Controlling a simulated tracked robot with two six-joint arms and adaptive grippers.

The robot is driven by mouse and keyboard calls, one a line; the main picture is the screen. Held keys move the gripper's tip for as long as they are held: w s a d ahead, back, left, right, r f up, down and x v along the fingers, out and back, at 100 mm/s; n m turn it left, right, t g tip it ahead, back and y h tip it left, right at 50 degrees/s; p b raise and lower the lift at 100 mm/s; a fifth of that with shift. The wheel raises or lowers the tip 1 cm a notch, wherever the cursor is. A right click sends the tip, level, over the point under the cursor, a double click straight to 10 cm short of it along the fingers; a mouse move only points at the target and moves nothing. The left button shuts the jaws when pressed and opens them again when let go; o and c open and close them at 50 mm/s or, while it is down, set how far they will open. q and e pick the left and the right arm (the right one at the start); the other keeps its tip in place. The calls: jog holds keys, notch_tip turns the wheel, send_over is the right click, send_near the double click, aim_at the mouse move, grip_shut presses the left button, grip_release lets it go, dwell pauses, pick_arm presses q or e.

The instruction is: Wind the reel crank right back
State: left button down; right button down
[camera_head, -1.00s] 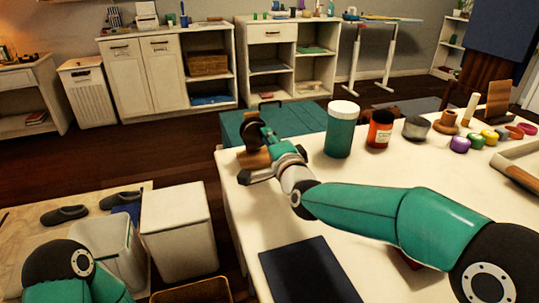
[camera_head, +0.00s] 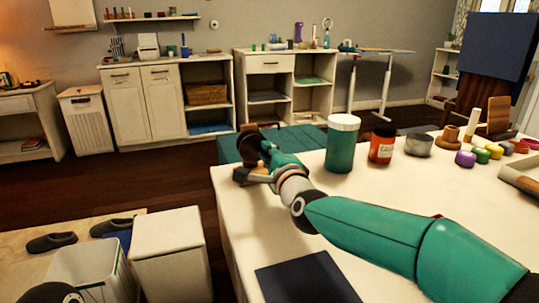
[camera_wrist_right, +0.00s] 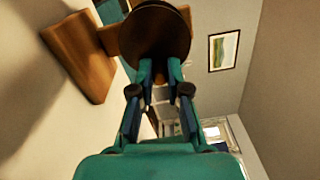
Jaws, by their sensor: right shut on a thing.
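The reel, a dark round disc (camera_head: 247,144) with wooden parts, stands at the far left corner of the white table. My right gripper (camera_head: 264,164) is at the reel's front, partly covering it. In the right wrist view, the dark disc (camera_wrist_right: 150,38) fills the space just beyond my fingers, and a wooden block (camera_wrist_right: 78,55) shows at the left. My right gripper (camera_wrist_right: 160,75) is shut on a small orange-brown piece, seemingly the crank handle (camera_wrist_right: 175,71), mostly hidden between the fingers. The crank's exact angle cannot be told.
A green jar with a white lid (camera_head: 342,145), an orange jar (camera_head: 382,145) and a grey pot (camera_head: 418,143) stand right of the reel. Several small paint pots (camera_head: 482,155) are farther right. A dark flat sheet (camera_head: 305,280) lies at the table's front. White bins (camera_head: 170,255) stand left of the table.

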jog(key=shift+f, duration=0.2)
jog(key=c, duration=1.2)
grip_release()
jog(key=shift+o, duration=0.2)
jog(key=shift+s+r, duration=0.1)
jog(key=v, duration=1)
jog(key=shift+s+d, duration=0.15)
jog(key=shift+s, duration=0.1)
jog(key=shift+s+d, duration=0.2)
jog(key=shift+s, duration=0.4)
